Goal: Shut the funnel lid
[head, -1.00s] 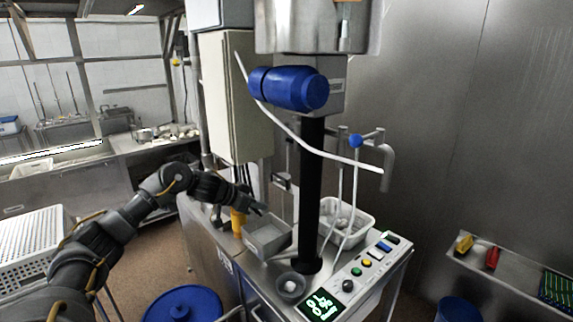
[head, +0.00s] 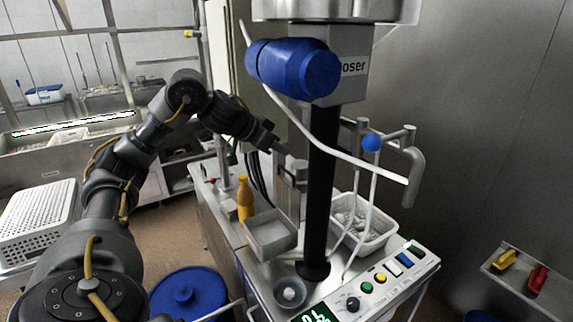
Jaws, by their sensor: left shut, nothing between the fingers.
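The lower part of a steel drum (head: 340,8), possibly the funnel, shows at the top edge in the head view, above the machine's grey housing with a blue motor (head: 292,70). Its upper part is cut off, and I cannot make out a lid. My left gripper (head: 284,147) is shut and empty. It is left of the black column (head: 319,195), well below the drum and above the steel tray (head: 270,236). My right gripper is out of view.
A white bent pipe (head: 340,155) crosses in front of the machine. A yellow bottle (head: 245,198) stands left of the steel tray. The control panel (head: 380,280) is at the front, and a blue lidded bin (head: 187,293) is below left. A white perforated basket (head: 38,215) is at the far left.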

